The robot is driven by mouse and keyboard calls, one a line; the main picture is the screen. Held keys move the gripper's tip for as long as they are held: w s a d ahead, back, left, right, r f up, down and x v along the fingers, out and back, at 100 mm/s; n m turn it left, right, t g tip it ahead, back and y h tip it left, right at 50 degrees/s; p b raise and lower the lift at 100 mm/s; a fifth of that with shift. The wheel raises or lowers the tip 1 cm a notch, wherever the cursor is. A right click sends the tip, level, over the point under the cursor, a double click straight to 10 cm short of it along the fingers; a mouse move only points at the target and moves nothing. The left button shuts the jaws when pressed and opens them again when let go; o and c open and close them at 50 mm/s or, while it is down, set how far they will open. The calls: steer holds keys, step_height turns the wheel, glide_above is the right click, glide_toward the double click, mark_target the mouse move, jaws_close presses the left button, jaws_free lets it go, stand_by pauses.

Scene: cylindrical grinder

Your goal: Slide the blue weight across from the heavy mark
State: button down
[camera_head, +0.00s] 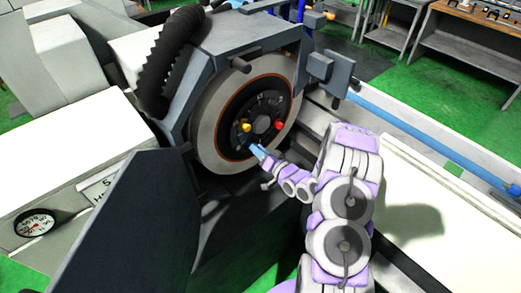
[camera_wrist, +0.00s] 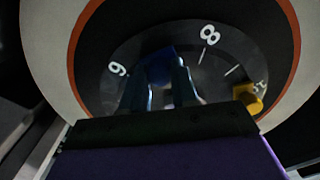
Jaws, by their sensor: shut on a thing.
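The blue weight (camera_wrist: 158,66) sits on the dark numbered dial of the grinding wheel, between a white 8 and another digit that reads as 6 or 9. My gripper (camera_wrist: 160,80) is shut on it, one finger on each side. In the head view my gripper (camera_head: 257,151) reaches the lower part of the wheel hub (camera_head: 262,124), and I cannot tell the blue weight from the fingertips there. A yellow weight (camera_head: 246,127) and a red weight (camera_head: 279,125) sit higher on the hub. The yellow weight (camera_wrist: 248,98) also shows right of my fingers in the wrist view. I cannot make out a heavy mark.
The pale grinding wheel (camera_head: 208,128) with its orange ring surrounds the hub, under a grey guard (camera_head: 245,35). A dark panel (camera_head: 130,225) stands at the lower left, by a round gauge (camera_head: 36,224). A blue rail (camera_head: 430,140) runs along the right.

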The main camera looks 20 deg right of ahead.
steer(key=shift+a+r, duration=0.1)
steer(key=shift+r, duration=0.05)
steer(key=c, duration=1.1)
jaws_free()
steer(key=shift+c, duration=0.2)
steer(key=shift+s, duration=0.1)
steer(key=v, duration=1.7)
